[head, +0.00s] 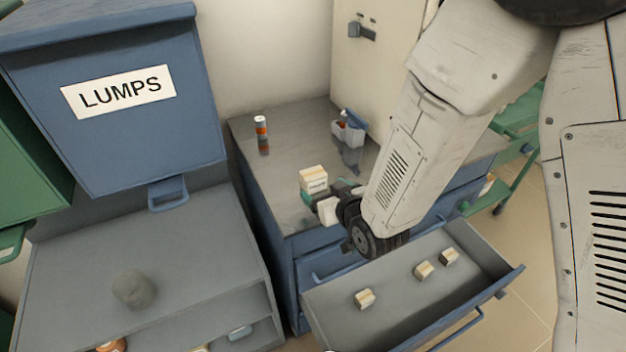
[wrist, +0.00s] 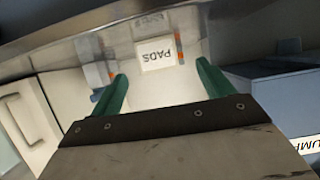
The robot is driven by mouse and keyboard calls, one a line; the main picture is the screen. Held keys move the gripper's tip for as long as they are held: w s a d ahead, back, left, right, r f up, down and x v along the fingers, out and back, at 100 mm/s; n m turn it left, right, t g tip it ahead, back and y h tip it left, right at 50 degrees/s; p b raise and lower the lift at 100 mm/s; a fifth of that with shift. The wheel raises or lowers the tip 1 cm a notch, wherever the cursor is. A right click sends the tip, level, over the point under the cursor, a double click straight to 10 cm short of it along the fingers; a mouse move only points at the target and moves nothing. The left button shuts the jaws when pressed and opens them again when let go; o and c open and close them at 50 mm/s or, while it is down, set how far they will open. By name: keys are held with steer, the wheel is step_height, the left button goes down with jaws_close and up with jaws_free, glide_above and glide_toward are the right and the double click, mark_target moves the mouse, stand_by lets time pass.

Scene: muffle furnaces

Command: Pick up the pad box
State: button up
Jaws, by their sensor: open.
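The pad box (head: 313,179) is a small cream box near the front edge of the grey counter top. In the wrist view the pad box (wrist: 155,55) shows its label "PADS" upside down, between the two green fingers and beyond their tips. My gripper (head: 320,193) is open, with its fingers at the near side of the box. In the wrist view my gripper (wrist: 161,68) is empty, its fingers spread wider than the box. I cannot tell how small the gap to the box is.
An open drawer (head: 345,325) below holds three small cream blocks. A white and orange cylinder (head: 262,135) and a white container (head: 348,133) stand farther back on the counter.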

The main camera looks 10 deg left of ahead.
mark_target(317, 184)
steer(key=x, duration=0.8)
steer(key=shift+d+f, duration=0.1)
steer(key=shift+d, duration=0.1)
steer(key=shift+c, duration=0.3)
steer(key=c, duration=1)
